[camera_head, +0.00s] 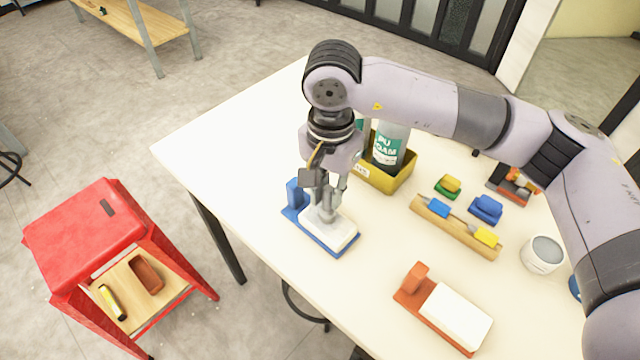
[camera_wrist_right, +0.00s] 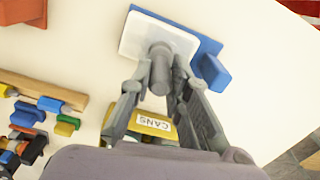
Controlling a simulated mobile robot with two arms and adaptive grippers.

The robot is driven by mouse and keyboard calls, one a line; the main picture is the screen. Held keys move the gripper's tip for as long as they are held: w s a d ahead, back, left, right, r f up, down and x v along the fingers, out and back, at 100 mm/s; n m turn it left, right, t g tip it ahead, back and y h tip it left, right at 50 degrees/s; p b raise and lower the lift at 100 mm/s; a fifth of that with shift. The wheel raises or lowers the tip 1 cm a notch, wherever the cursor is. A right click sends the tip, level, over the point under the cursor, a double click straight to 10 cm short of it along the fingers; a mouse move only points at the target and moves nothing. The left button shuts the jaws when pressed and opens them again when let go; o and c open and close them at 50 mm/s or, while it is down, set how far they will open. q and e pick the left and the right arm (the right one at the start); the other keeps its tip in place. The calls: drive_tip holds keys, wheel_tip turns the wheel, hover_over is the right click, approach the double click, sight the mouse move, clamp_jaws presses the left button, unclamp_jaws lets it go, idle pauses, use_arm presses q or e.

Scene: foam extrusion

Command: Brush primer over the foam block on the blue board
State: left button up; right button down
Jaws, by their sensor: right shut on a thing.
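The white foam block (camera_head: 343,236) lies on the blue board (camera_head: 318,243) near the table's left edge. The board has an upright blue post at its far-left end. In the right wrist view the block (camera_wrist_right: 137,37) and blue board (camera_wrist_right: 199,42) are at the top. My right gripper (camera_head: 326,205) points down over the block, shut on a grey, round-stemmed tool (camera_wrist_right: 160,68). The tool's lower end overlaps the block in both views; I cannot tell whether it touches. Its tip is partly hidden by the fingers. My left gripper is not in view.
A yellow crate (camera_head: 371,177) holding a PU foam can (camera_head: 389,146) stands behind the gripper. A wooden rack (camera_head: 455,229), a white tub (camera_head: 543,254) and an orange board (camera_head: 415,295) with another white block (camera_head: 457,315) are to the right. The near-left table corner is clear.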

drive_tip(key=shift+s+d, duration=0.2)
drive_tip(key=shift+d, duration=0.05)
drive_tip(key=shift+s+d+f+b, duration=0.15)
drive_tip(key=shift+s+d+b, duration=0.35)
drive_tip(key=shift+s+d, duration=0.2)
drive_tip(key=shift+a+b, duration=0.15)
drive_tip(key=shift+b, duration=1.4)
drive_tip(key=shift+w+a+b, duration=0.45)
drive_tip(key=shift+w+a, duration=0.8)
drive_tip(key=shift+w, duration=0.1)
drive_tip(key=shift+w+a, duration=1.2)
drive_tip(key=shift+w, duration=0.05)
drive_tip(key=shift+r, duration=0.2)
